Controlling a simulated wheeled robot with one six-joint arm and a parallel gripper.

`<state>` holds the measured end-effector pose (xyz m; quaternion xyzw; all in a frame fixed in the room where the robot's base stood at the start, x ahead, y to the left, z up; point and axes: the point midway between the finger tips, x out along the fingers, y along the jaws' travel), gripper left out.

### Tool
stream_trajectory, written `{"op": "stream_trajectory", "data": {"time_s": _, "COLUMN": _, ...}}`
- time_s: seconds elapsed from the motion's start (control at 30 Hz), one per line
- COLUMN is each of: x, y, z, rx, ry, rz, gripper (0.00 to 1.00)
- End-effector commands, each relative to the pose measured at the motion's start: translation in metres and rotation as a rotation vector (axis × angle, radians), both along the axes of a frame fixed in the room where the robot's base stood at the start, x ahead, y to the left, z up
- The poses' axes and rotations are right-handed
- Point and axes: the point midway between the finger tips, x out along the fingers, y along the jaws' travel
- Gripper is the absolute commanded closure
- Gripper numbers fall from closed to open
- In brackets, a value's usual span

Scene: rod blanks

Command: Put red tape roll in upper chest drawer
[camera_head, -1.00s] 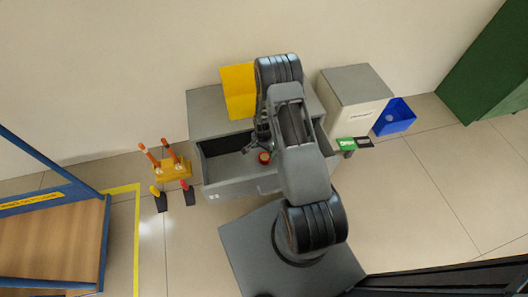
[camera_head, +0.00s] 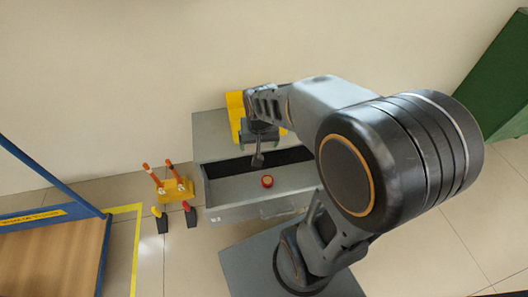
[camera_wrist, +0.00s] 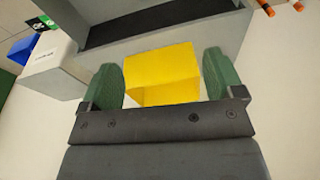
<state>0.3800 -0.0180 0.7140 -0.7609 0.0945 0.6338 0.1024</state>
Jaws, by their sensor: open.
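The red tape roll (camera_head: 267,181) lies on the floor of the pulled-out upper drawer (camera_head: 225,190) of the grey chest (camera_head: 210,135), near the drawer's middle. My gripper (camera_head: 262,140) is above the chest top, behind the roll and apart from it. In the wrist view my gripper (camera_wrist: 163,85) has its green fingers spread wide and holds nothing. The dark inside of the open drawer shows at the top of that view; the roll does not show there.
A yellow holder (camera_head: 235,108) stands on the chest top and appears between my fingers in the wrist view (camera_wrist: 160,75). A white cabinet (camera_wrist: 50,70) stands beside the chest. An orange-and-yellow stand (camera_head: 177,190) is on the floor at left.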

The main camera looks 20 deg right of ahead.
Motion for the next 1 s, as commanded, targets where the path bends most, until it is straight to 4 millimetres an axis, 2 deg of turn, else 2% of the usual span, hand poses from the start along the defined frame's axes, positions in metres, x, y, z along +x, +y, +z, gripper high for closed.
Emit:
{"op": "stream_trajectory", "data": {"time_s": 0.03, "x": -0.014, "y": 0.005, "z": 0.014, "rx": -0.010, "ry": -0.021, "rz": 0.052, "gripper": 0.13}}
{"op": "stream_trajectory", "data": {"time_s": 0.2, "x": -0.051, "y": 0.013, "z": 0.036, "rx": -0.036, "ry": -0.048, "rz": 0.190, "gripper": 0.13}}
{"op": "stream_trajectory", "data": {"time_s": 0.4, "x": -0.072, "y": 0.016, "z": 0.044, "rx": -0.051, "ry": -0.062, "rz": 0.267, "gripper": 0.13}}
{"op": "stream_trajectory", "data": {"time_s": 0.83, "x": -0.075, "y": 0.017, "z": 0.047, "rx": -0.053, "ry": -0.065, "rz": 0.281, "gripper": 0.13}}
{"op": "stream_trajectory", "data": {"time_s": 1.0, "x": -0.070, "y": 0.017, "z": 0.064, "rx": -0.057, "ry": -0.091, "rz": 0.304, "gripper": 0.13}}
